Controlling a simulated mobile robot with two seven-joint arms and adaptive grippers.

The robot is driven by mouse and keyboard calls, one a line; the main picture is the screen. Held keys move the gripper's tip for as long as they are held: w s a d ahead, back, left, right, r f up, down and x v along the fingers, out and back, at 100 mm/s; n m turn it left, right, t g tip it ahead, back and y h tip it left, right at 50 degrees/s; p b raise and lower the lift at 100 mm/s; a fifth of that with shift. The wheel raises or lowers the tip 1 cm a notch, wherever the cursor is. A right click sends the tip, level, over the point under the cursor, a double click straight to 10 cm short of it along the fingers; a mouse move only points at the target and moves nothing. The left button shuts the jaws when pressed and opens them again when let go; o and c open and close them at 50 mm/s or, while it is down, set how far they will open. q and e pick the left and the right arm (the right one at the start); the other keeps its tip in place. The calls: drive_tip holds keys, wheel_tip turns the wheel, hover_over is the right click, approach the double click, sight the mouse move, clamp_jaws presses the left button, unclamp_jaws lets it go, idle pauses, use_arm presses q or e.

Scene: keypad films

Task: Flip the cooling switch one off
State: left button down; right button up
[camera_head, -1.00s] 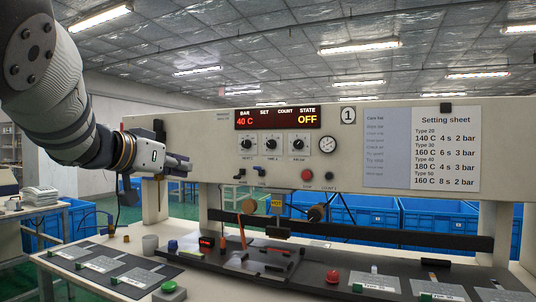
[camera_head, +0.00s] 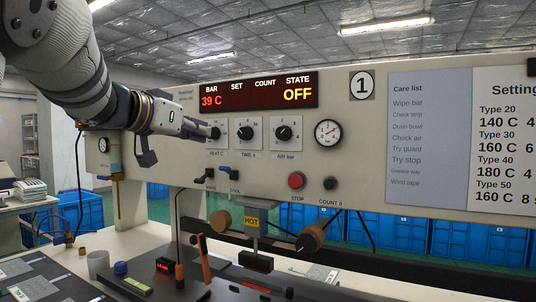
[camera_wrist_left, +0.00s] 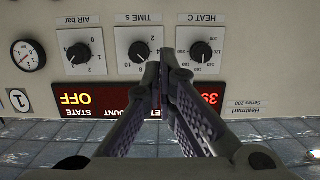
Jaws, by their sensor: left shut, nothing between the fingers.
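The cooling switch (camera_head: 234,174) is a small dark toggle above the label COOL on the cream machine panel (camera_head: 345,165), right of the similar MAINS toggle (camera_head: 209,174). Its lever is too small to read its position surely. My left gripper (camera_head: 214,133) is shut and empty in front of the HEAT C knob, above and left of the cooling switch and apart from it. In the left wrist view, which shows the panel upside down, the closed fingertips (camera_wrist_left: 162,58) point between the TIME s knob and the HEAT C knob (camera_wrist_left: 202,52). The toggles are outside that view. My right gripper is not in view.
The red display (camera_head: 258,92) reads 39 C and OFF. The TIME s knob (camera_head: 246,132), AIR bar knob (camera_head: 287,131) and gauge (camera_head: 327,133) stand close right of the gripper. A red STOP button (camera_head: 296,181) sits lower right. A HOT-labelled part (camera_head: 251,222) hangs below the toggles.

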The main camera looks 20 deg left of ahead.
sight(237, 142)
use_arm(q)
drive_tip(key=x, duration=1)
drive_tip(key=shift+w+d+f, duration=0.1)
drive_tip(key=shift+w+f, duration=0.1)
drive_tip(key=shift+w, duration=0.15)
drive_tip(key=shift+s+f, duration=0.9)
drive_tip(key=shift+f, duration=0.2)
drive_tip(key=shift+s+f, duration=0.25)
drive_tip(key=shift+s, duration=0.05)
drive_tip(key=shift+f, duration=0.25)
